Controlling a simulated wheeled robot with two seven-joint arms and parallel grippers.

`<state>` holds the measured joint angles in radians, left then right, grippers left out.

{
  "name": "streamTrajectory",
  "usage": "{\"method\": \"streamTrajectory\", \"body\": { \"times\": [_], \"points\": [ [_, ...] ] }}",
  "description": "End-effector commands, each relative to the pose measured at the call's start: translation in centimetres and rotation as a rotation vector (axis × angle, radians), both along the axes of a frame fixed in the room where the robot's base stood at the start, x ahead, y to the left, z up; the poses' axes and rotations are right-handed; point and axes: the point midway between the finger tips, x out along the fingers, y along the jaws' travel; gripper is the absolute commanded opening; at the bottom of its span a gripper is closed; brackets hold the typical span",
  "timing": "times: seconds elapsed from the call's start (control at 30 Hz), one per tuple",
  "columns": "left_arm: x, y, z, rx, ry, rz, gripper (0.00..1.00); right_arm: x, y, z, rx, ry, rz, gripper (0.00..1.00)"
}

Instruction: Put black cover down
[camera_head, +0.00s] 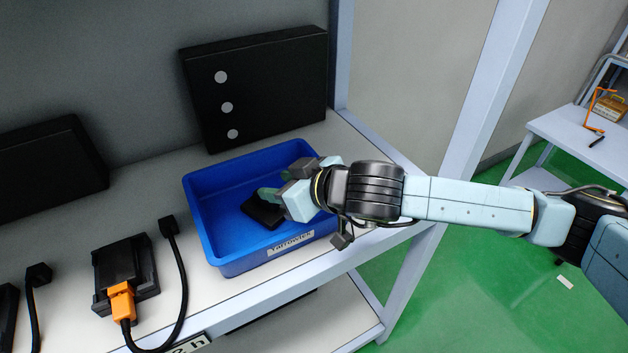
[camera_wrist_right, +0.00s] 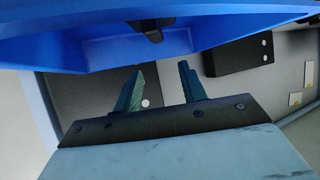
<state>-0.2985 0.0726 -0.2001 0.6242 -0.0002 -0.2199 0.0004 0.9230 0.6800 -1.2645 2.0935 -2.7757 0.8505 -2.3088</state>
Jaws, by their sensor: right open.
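A small flat black cover (camera_head: 262,211) lies on the floor of the blue bin (camera_head: 218,253). My right gripper (camera_head: 268,194) reaches into the bin from the right, close above the cover and partly in front of it. In the right wrist view the two green fingers of the gripper (camera_wrist_right: 161,82) stand apart with nothing between them. The blue bin (camera_wrist_right: 100,22) fills the top of that view, with a dark piece (camera_wrist_right: 150,26) in it, probably the cover. I cannot tell whether a finger touches the cover. My left gripper is not in view.
The bin stands on a white shelf (camera_head: 312,268) near its right end. A black panel with white dots (camera_head: 265,85) stands behind it. A black device (camera_head: 124,268) with an orange plug and a cable (camera_head: 181,290) lie to its left. A shelf post (camera_head: 475,120) rises behind my right arm.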

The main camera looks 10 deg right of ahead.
Motion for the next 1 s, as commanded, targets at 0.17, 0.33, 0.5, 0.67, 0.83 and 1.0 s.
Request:
{"method": "streamTrajectory", "body": {
  "times": [0.17, 0.33, 0.5, 0.67, 0.83, 1.0],
  "points": [
    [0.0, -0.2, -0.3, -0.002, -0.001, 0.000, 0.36, -2.6, -2.4, 1.8, -0.002, 0.000, 0.000, 0.41],
    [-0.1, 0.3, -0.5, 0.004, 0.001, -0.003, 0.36, -4.6, -4.0, 3.2, -0.003, 0.000, -0.002, 0.41],
    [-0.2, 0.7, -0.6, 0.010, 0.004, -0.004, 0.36, -5.7, -4.9, 4.0, -0.002, 0.000, 0.000, 0.41],
    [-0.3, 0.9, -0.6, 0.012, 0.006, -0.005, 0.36, -6.0, -5.1, 4.2, -0.002, 0.001, -0.001, 0.41],
    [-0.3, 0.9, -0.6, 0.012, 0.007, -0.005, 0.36, -5.9, -5.1, 4.2, -0.002, 0.001, -0.001, 0.41],
    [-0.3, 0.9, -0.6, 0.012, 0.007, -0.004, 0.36, -6.9, -3.8, 4.0, 0.073, 0.064, 0.022, 0.41]
  ]
}}
